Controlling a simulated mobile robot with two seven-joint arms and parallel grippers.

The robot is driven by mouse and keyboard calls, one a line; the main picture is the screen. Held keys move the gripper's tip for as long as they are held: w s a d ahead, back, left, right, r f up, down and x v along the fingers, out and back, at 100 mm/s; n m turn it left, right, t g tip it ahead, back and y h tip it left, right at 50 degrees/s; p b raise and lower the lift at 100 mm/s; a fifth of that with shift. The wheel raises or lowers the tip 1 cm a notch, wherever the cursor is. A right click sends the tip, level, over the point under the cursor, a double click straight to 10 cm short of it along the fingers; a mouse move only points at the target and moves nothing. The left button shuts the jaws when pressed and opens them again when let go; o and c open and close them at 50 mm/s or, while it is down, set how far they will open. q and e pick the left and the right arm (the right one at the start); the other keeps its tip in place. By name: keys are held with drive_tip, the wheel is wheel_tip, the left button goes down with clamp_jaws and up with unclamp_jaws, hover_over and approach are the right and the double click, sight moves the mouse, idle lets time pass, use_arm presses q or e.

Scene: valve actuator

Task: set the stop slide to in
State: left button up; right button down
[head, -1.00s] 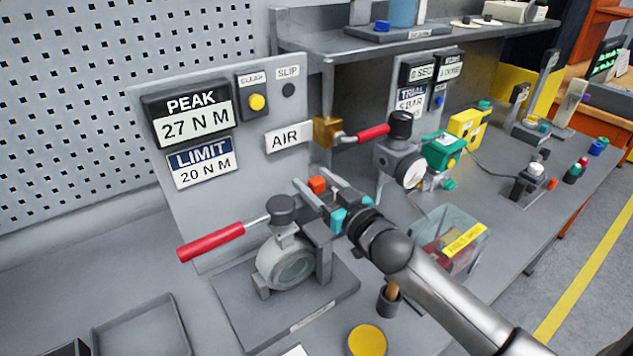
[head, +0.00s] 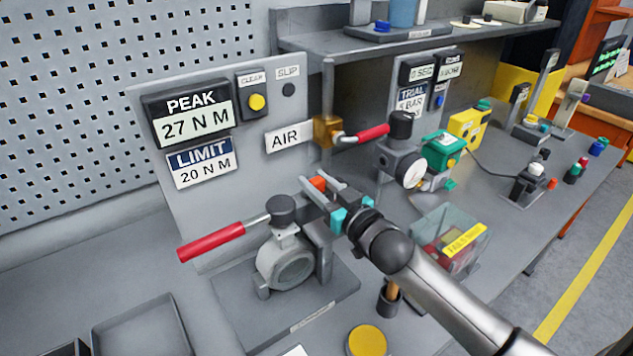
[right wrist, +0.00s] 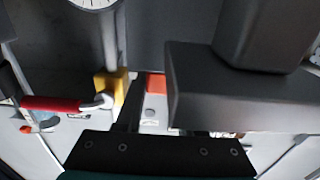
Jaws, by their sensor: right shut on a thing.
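The stop slide appears to be the small orange-red block (head: 318,183) at the top of the grey bracket (head: 318,238) beside the valve (head: 286,262). My right gripper (head: 319,185) reaches in from the lower right, and its two fingers are shut on the orange block. In the right wrist view the orange block (right wrist: 155,83) shows beyond the dark finger, and a large dark grey block (right wrist: 240,95) hides much of the right side. The slide's in or out marking cannot be read. My left gripper is not in view.
A red lever (head: 212,242) extends left from the valve. The red-handled air valve (head: 365,134) and a gauge (head: 409,174) stand behind. A clear-lidded box (head: 450,240) is right of my wrist. A yellow disc (head: 367,341) and grey tray (head: 145,338) are in front.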

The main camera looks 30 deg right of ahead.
idle(0.7)
drive_tip(key=shift+s+a+p, duration=0.1)
drive_tip(key=shift+a+p, duration=0.3)
drive_tip(key=shift+a, duration=0.25)
drive_tip(key=shift+s+a, duration=0.1)
drive_tip(key=shift+a, duration=0.65)
drive_tip(key=c, duration=0.5)
unclamp_jaws()
drive_tip(key=shift+d, duration=0.1)
